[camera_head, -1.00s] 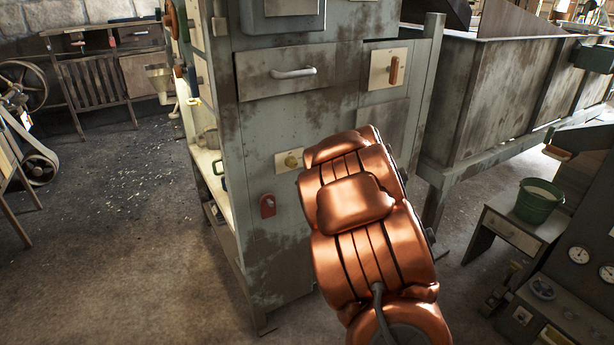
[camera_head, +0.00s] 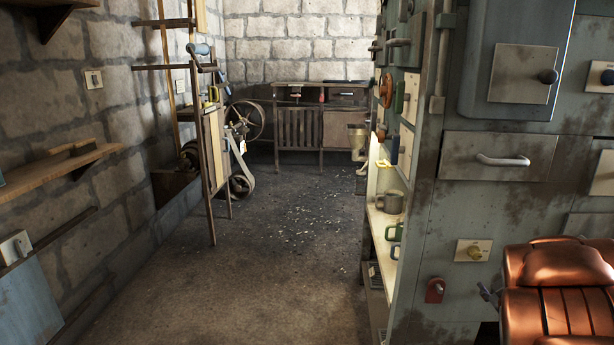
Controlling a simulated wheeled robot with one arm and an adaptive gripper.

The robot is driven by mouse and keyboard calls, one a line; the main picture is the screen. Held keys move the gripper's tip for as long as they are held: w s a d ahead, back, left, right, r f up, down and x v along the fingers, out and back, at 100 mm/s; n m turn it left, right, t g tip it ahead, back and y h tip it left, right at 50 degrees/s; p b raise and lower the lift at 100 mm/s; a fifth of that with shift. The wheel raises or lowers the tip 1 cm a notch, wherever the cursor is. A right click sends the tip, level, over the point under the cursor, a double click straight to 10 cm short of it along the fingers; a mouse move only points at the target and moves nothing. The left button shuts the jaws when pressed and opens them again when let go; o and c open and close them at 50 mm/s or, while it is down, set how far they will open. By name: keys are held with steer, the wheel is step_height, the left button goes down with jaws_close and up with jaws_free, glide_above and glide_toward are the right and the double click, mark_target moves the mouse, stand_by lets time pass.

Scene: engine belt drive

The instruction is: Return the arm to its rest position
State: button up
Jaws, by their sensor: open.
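A belt-wheel machine (camera_head: 243,125) and bench (camera_head: 318,115) stand behind.

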steer(key=s+a+f+m+g+y, duration=0.1)
steer(key=s+a+m+g, duration=0.1)
steer(key=s+a+g, duration=0.65)
steer(key=s+a+f+m+g+y, duration=0.1)
steer(key=s+a+m+g+y, duration=0.15)
steer(key=s+a, duration=1.1)
steer(key=s+a+f+m+g+y, duration=0.1)
steer(key=s+a+g, duration=0.5)
steer(key=s, duration=1)
step_height(320, 180, up, 24)
steer(key=s+t+p, duration=0.1)
steer(key=p, duration=2)
steer(key=shift+s+f+p, duration=0.15)
steer(key=shift+f+p, duration=0.1)
steer(key=shift+p, duration=0.05)
steer(key=shift+a+f+h, duration=0.1)
steer(key=shift+h, duration=0.15)
